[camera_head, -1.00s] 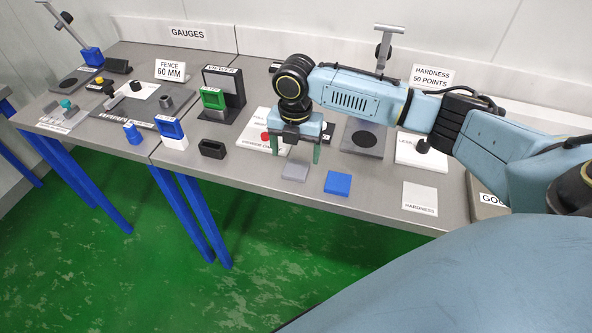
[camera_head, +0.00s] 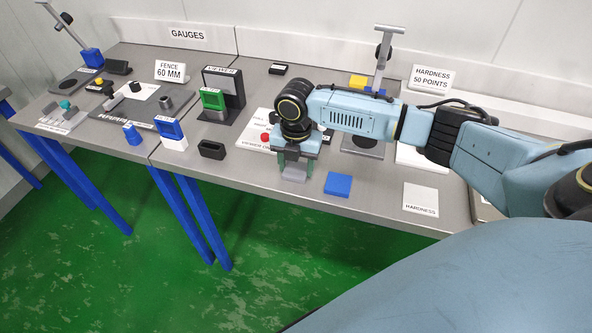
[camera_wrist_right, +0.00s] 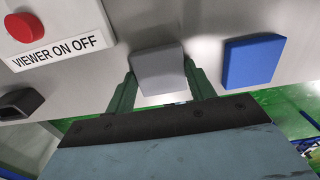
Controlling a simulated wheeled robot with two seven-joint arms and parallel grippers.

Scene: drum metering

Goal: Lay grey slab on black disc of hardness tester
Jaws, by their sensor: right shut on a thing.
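The grey slab (camera_head: 294,174) is at the front part of the table, and it also shows in the right wrist view (camera_wrist_right: 158,70). My right gripper (camera_head: 292,167) points down with its green fingers on two opposite sides of the slab, shut on it. The slab looks to be at table level; I cannot tell whether it is lifted. The hardness tester (camera_head: 383,46) stands behind my right arm, to the right of the slab. Its black disc (camera_head: 366,140) shows just below my forearm, partly covered. My left gripper is not in view.
A blue slab (camera_head: 338,184) lies right of the grey one, also in the wrist view (camera_wrist_right: 253,61). A pale plate marked HARDNESS (camera_head: 421,197) lies farther right. The red viewer button (camera_head: 265,137) and a black holder (camera_head: 212,149) are to the left.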

